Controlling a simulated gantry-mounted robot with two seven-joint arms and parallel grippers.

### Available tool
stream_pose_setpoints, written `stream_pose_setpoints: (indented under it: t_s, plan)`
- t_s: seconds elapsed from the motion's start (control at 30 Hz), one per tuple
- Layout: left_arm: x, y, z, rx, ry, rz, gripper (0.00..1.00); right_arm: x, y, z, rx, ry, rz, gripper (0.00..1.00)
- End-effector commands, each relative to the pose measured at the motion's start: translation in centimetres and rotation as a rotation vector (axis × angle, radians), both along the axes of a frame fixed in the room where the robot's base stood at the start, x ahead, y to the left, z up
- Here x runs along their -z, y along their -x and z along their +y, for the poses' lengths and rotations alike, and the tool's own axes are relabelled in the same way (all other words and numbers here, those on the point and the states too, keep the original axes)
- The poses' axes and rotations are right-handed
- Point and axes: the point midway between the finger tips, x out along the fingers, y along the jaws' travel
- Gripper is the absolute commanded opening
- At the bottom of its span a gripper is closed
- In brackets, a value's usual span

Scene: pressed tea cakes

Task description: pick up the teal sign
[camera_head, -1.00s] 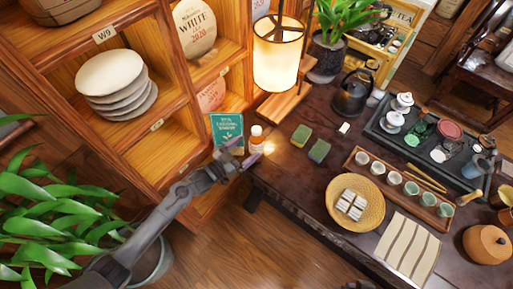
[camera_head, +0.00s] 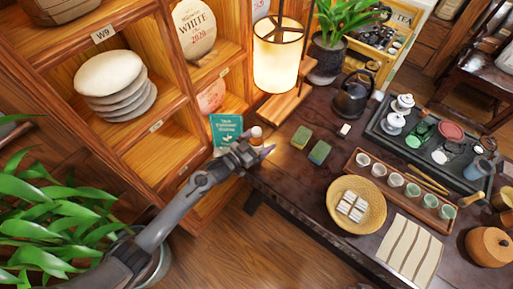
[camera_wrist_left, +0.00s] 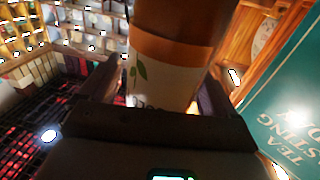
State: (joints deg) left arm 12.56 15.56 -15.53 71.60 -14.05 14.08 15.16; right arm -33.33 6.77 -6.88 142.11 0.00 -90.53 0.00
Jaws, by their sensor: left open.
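The teal sign (camera_head: 227,129) stands upright at the shelf edge, by the left end of the dark table; its white lettering also shows at the right of the left wrist view (camera_wrist_left: 288,105). A small bottle with a white cap (camera_head: 256,132) stands just right of the sign, its body mostly hidden by my left gripper (camera_head: 256,153). In the left wrist view the bottle (camera_wrist_left: 165,75), amber with a white label, is between the open fingers. I cannot tell whether they touch it. The sign is outside the fingers. My right gripper is not in view.
The wooden shelf (camera_head: 165,122) with stacked tea cakes (camera_head: 112,84) is at left. A lit lamp (camera_head: 276,55) stands behind the bottle. Green blocks (camera_head: 319,152) lie on the table (camera_head: 290,185) to the right. A leafy plant (camera_head: 50,215) is at lower left.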

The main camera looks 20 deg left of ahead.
Motion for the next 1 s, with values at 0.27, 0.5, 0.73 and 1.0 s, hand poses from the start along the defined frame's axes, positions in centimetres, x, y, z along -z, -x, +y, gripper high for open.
stream_pose_setpoints:
  t_s: [0.27, 0.5, 0.73, 1.0]
  plan:
    - [0.0, 0.0, 0.0, 0.0, 0.0, 0.0, 0.55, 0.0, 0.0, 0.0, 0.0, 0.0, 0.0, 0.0]
    - [0.0, 0.0, 0.0, 0.0, 0.0, 0.0, 0.18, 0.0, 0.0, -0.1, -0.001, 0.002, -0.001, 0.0]
    - [-0.2, 0.0, 0.1, 0.0, 0.0, -0.003, 0.17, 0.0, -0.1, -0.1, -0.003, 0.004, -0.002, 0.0]
    - [-1.4, 0.0, 0.1, 0.0, 0.0, -0.004, 0.17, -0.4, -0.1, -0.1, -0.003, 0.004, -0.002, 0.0]
